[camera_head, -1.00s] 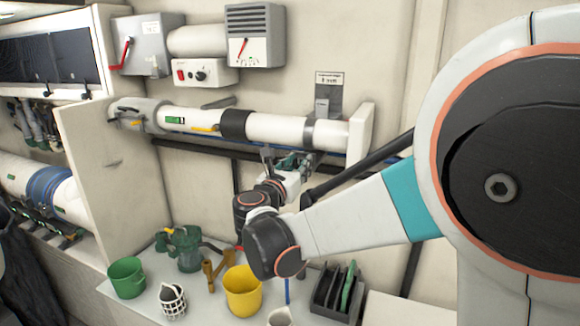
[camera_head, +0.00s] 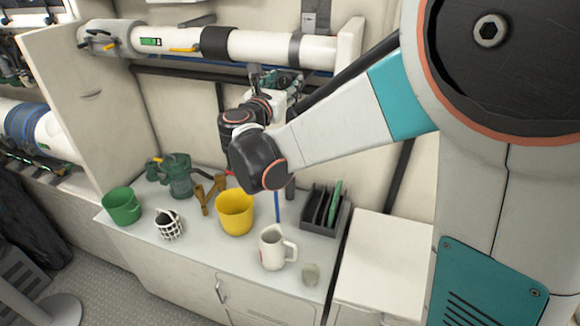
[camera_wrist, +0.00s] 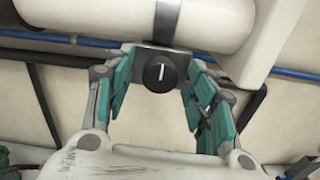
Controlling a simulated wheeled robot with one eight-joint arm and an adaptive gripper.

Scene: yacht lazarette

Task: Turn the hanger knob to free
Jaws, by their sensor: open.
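The hanger knob (camera_wrist: 159,73) is a round black knob with a white pointer line, on a dark plate under the white pipe. In the wrist view its line stands nearly upright. My gripper (camera_wrist: 158,84) is open, with its teal-padded fingers on the left and right of the knob and visible gaps on both sides. In the head view my gripper (camera_head: 275,80) is just below the white pipe (camera_head: 265,46), and the knob is hidden there. No readable label shows around the knob.
A blue line (camera_wrist: 290,75) runs along the wall behind the pipe. Below, the counter (camera_head: 190,255) holds a green bucket (camera_head: 122,207), a yellow bucket (camera_head: 235,212), a white mug (camera_head: 273,248), a green pump (camera_head: 178,178) and a dark rack (camera_head: 325,212).

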